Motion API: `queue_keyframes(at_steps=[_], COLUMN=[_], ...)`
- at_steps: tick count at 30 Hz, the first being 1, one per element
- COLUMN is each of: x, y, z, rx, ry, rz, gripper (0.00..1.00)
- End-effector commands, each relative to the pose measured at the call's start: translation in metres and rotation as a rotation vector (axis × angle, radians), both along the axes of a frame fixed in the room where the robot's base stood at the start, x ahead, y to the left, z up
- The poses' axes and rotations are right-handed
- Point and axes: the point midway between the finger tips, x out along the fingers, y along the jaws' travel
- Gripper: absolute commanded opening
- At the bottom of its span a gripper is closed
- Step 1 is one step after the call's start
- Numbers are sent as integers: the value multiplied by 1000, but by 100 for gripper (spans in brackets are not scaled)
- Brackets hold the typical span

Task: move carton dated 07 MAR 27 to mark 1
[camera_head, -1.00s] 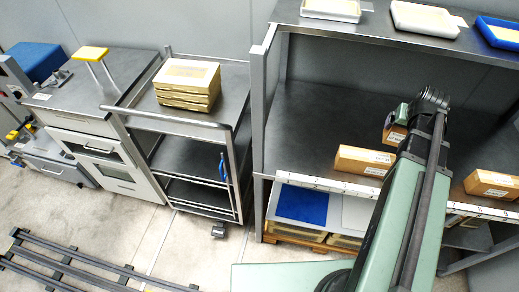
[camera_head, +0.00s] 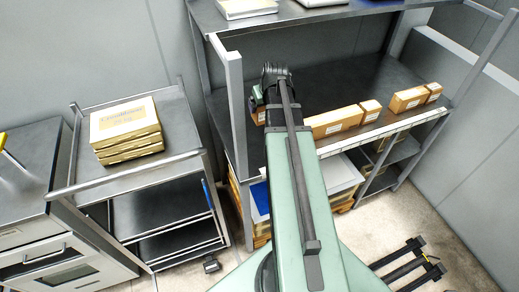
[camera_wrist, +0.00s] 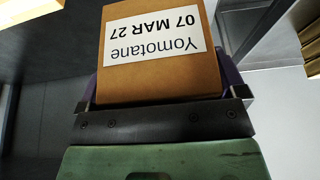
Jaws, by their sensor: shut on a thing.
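The carton dated 07 MAR 27 (camera_wrist: 160,78) is brown with a white label, upside down in the wrist view, reading "Yomotane 07 MAR 27". My gripper (camera_wrist: 165,98) is shut on it, a jaw at either side. In the head view my gripper (camera_head: 263,98) is at the left end of the shelf, and a small part of the held carton (camera_head: 258,117) shows beside my arm, which hides the rest. Whether the carton touches the shelf cannot be told. A white label strip (camera_head: 398,125) runs along the shelf's front edge; its mark numbers are unreadable.
Other brown cartons stand along the shelf front to the right: a long one (camera_head: 335,121), a small one (camera_head: 371,110) and two more (camera_head: 407,99). A grey post (camera_head: 234,110) rises close at left. A cart (camera_head: 170,105) carries stacked boxes (camera_head: 125,128). White trays sit above.

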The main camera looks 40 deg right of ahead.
Motion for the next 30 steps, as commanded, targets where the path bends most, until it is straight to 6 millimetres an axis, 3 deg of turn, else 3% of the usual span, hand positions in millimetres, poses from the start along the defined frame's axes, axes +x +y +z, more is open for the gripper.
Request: queue_keyframes(at_steps=[1,3,9,12,19,25,30], x=[0,0,0,0,0,0,0], y=[0,0,0,1,1,1,1], z=[-27,-52,-119,-142,-146,-187,-184], rx=[0,0,0,0,0,0,0], ry=[0,0,0,0,0,0,0], rz=[0,0,0,0,0,0,0], gripper=[63,63,63,63,63,63,63])
